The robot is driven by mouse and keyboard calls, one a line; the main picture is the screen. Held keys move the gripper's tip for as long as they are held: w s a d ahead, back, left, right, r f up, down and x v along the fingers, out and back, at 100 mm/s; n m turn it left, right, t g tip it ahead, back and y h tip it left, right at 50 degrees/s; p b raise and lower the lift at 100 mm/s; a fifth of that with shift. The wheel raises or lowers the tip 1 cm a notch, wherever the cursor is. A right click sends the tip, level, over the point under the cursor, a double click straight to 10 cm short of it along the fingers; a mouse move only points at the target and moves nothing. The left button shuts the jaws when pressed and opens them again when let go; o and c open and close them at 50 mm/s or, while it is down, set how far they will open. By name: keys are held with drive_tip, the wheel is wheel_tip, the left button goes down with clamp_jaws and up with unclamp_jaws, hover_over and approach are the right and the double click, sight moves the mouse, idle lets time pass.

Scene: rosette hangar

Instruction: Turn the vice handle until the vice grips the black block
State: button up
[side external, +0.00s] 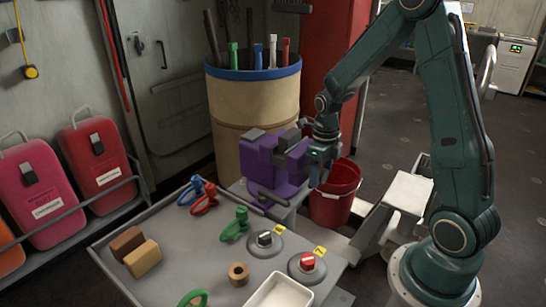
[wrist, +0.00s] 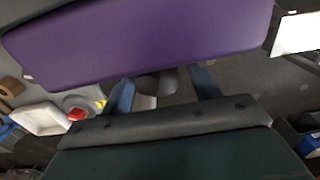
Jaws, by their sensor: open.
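The purple vice (side external: 262,166) stands at the back right corner of the workbench, with dark grey jaws on top. A dark block (side external: 289,139) shows at the top of the vice; I cannot tell how tightly it sits. My gripper (side external: 318,172) is at the right side of the vice, pointing down. In the wrist view the purple vice body (wrist: 140,40) fills the top, and my gripper's two blue fingers (wrist: 163,90) are apart. A dark grey part (wrist: 155,82) shows between them; I cannot tell if it is the handle or whether they touch it.
A red bucket (side external: 335,197) stands just right of the vice, below my gripper. A tan drum (side external: 252,115) with tools is behind. The bench (side external: 190,262) holds clamps, brown blocks (side external: 143,259), two round knobs (side external: 307,265) and a white tray (side external: 280,292).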

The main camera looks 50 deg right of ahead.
drive_tip(key=c, duration=1)
drive_tip(key=shift+o, duration=0.2)
idle(0.6)
drive_tip(key=o, duration=1)
drive_tip(key=shift+c, duration=0.2)
drive_tip(key=shift+r, duration=0.1)
wheel_tip(320, 180, up, 14)
drive_tip(key=shift+f, duration=0.2)
drive_tip(key=shift+a, duration=0.1)
